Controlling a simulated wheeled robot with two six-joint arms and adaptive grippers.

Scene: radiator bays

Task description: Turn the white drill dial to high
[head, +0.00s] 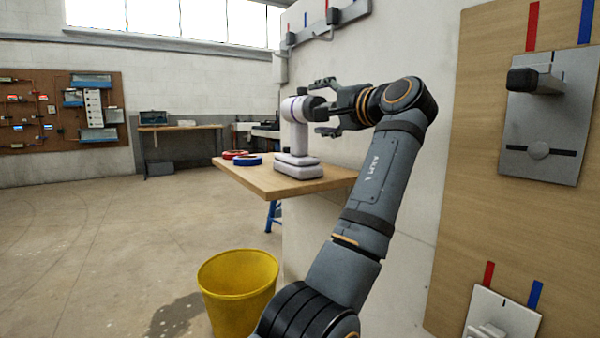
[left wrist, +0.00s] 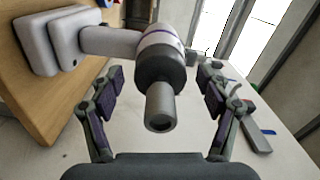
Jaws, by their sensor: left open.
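The white drill (head: 296,125) stands upright on its thick base on a wooden shelf (head: 262,182), its dark nose pointing right toward my arm. In the left wrist view the drill body (left wrist: 108,40) leads to a white head with a purple line, a dark collar (left wrist: 160,66) and a grey tip (left wrist: 160,105). I cannot make out dial markings or its setting. My left gripper (head: 322,107) is open at the nose. In the left wrist view its fingers (left wrist: 160,80) stand on either side of the collar, with gaps visible. My right gripper is out of view.
A red tape roll (head: 234,154) and a blue one (head: 248,160) lie on the shelf left of the drill. A yellow bucket (head: 238,285) stands on the floor below. A wooden panel with grey wall units (head: 548,115) is at the right. The floor at left is open.

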